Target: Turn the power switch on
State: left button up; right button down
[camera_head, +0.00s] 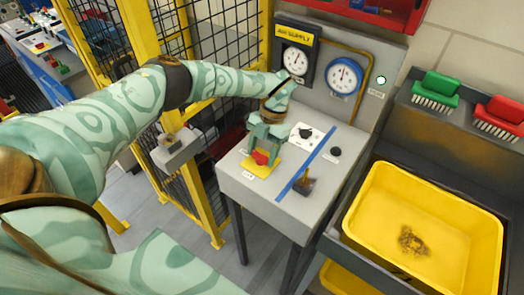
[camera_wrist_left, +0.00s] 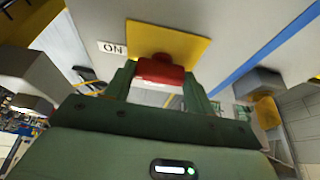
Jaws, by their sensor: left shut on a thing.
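The power switch is a red handle (camera_head: 261,157) on a yellow plate (camera_head: 262,168) at the left of a grey console top. My left gripper (camera_head: 263,152) comes down over it with its fingers on either side of the handle, shut on it. In the left wrist view the red handle (camera_wrist_left: 160,71) lies between the two green fingers (camera_wrist_left: 158,85), against the yellow plate (camera_wrist_left: 168,45). An ON label (camera_wrist_left: 112,48) sits beside the plate. The fingers partly hide the handle in the head view. My right gripper is not in view.
Behind the console stand a black gauge (camera_head: 296,60), a blue gauge (camera_head: 344,76) and a pale green lamp (camera_head: 381,79). Black knobs (camera_head: 305,133) and a small lever (camera_head: 303,184) lie right of the handle. A yellow fence (camera_head: 200,190) borders the left; a yellow tub (camera_head: 365,200) stands right.

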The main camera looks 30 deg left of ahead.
pick_arm(q)
jog(key=o, duration=1)
jog(key=shift+r, duration=0.1)
jog(key=b+v, duration=0.1)
jog(key=v, duration=1.5)
jog(key=shift+r, duration=0.1)
jog(key=shift+s, duration=0.1)
